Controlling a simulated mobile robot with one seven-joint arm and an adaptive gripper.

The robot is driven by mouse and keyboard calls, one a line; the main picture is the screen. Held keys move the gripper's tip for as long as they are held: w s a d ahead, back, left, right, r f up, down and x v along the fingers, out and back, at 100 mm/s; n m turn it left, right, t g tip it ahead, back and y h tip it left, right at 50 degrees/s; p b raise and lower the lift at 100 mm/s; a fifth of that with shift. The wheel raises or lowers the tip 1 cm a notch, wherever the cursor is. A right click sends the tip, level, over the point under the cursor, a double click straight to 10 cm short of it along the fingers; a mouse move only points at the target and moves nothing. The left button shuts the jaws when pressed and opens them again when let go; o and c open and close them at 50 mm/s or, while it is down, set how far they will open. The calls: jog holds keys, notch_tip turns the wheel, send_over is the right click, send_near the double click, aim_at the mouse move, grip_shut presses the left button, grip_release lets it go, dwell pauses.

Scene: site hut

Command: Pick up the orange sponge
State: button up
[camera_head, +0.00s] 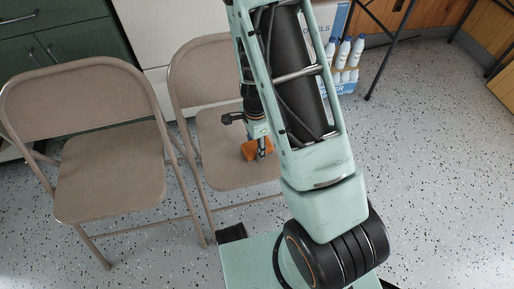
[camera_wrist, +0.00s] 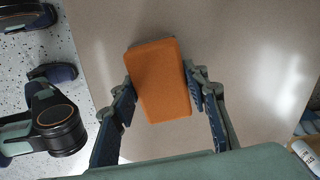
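The orange sponge (camera_wrist: 160,82) is a block, slightly turned, over the beige seat of a folding chair in the wrist view. My gripper (camera_wrist: 158,84) has one dark finger against each long side of it, with no clear gap, and looks shut on it. In the head view, the sponge (camera_head: 250,150) shows above the right-hand chair's seat (camera_head: 222,174), partly hidden behind my gripper (camera_head: 262,152). I cannot tell whether the sponge rests on the seat or is slightly raised.
Another beige folding chair (camera_head: 110,175) stands to the left. Green drawers (camera_head: 60,45) and a white cabinet front (camera_head: 165,30) are behind. White bottles (camera_head: 342,55) stand in a pack at the back. Speckled floor (camera_head: 440,150) is clear at the right.

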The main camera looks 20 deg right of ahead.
jog(key=c, duration=0.3)
jog(key=shift+r, duration=0.1)
jog(key=shift+c, duration=0.2)
jog(key=shift+r+p, duration=0.85)
jog(key=s+r+p, duration=1)
jog(key=s, duration=0.2)
jog(key=shift+s+d+r, duration=0.2)
jog(key=shift+d+r, duration=0.15)
jog(key=p, duration=0.2)
jog(key=s+p, duration=0.1)
jog(key=p, duration=0.2)
jog(key=shift+s+a+r+p, duration=0.1)
jog(key=shift+s+r+p, duration=0.1)
jog(key=shift+r+p, duration=0.1)
jog(key=shift+s+a+f, duration=0.1)
jog(key=shift+f, duration=0.05)
